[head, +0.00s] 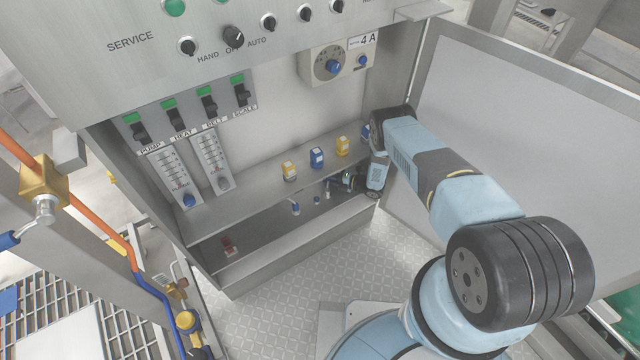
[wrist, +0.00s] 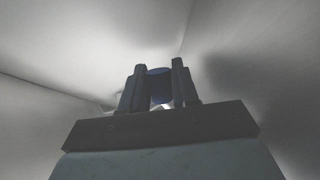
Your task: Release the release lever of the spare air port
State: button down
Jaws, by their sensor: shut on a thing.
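My gripper (head: 334,184) reaches into the lower recess of the cabinet, under the shelf, near its right end. In the wrist view my gripper (wrist: 160,88) is shut on a dark blue rounded part (wrist: 159,84), which sits between the two fingers. Whether this part is the release lever of the spare air port is not clear, as the fingers and the dim light hide most of it. In the head view small blue fittings (head: 295,208) and (head: 317,199) stand in the recess left of my gripper. No label for a spare air port can be read.
A shelf (head: 235,205) bearing yellow (head: 289,170) and blue (head: 316,157) units lies just above my gripper. The open door panel (head: 530,125) stands right of my arm. A red fitting (head: 228,245) is at the recess's left.

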jog(key=shift+a+f, duration=0.1)
jog(key=shift+a, duration=0.1)
dwell(0.3)
jog(key=c, duration=1.2)
grip_release()
jog(key=shift+f, duration=0.1)
jog(key=shift+o, duration=1.3)
jog(key=shift+a, duration=0.1)
